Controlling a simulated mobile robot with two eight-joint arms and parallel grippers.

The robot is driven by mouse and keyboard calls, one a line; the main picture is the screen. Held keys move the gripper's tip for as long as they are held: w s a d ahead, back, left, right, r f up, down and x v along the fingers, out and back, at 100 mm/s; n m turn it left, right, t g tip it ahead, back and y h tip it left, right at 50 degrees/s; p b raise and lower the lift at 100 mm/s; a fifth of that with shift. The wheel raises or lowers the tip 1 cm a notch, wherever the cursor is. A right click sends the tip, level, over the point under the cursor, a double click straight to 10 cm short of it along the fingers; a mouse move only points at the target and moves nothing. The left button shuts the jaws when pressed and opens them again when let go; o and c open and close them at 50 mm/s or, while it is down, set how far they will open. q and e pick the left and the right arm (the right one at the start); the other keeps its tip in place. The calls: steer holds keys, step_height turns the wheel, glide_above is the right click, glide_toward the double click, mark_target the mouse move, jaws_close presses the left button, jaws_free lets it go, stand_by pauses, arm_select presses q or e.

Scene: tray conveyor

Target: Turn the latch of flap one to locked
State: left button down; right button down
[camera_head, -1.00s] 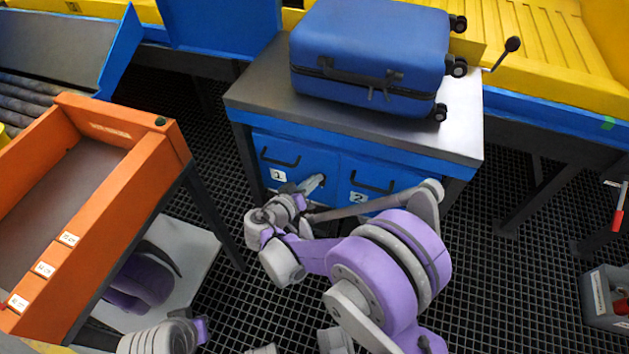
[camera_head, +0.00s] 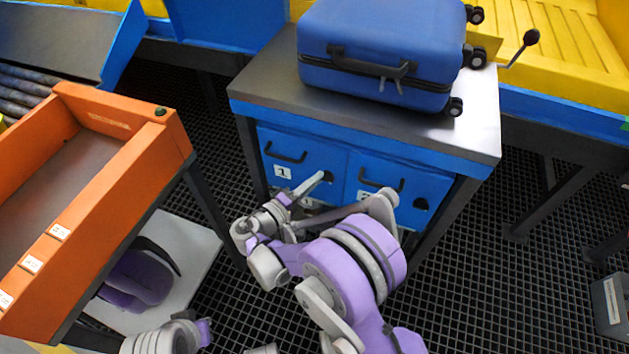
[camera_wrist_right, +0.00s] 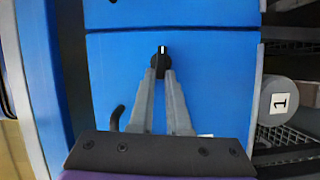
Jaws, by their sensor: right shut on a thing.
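Flap one (camera_head: 300,158) is the left blue flap on the cabinet front, marked with a "1" label and fitted with a dark bar handle. Its latch is a small black knob with a white mark (camera_wrist_right: 163,48), seen in the right wrist view. The mark lies lengthwise toward the seam with the neighbouring flap. In the head view the fingertips mostly hide the latch. My left gripper is not seen.
Flap two (camera_head: 385,185) sits to the right, partly covered by my right arm. A blue suitcase (camera_head: 380,50) lies on the cabinet top (camera_head: 265,85). An orange tray stand (camera_head: 150,160) is close on the left. Open grating floor lies to the right.

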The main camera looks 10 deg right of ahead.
steer(key=shift+f+n+h, duration=0.15)
steer(key=shift+n+h, duration=0.15)
steer(key=shift+n, duration=0.3)
steer(key=c, duration=0.9)
jaws_free()
steer(key=shift+a, duration=0.1)
steer(key=p+v, duration=0.1)
steer(key=v, duration=0.9)
steer(key=shift+s+a+f, duration=0.1)
steer(key=shift+s+a, duration=0.1)
steer(key=shift+s, duration=0.05)
steer(key=shift+d, duration=0.1)
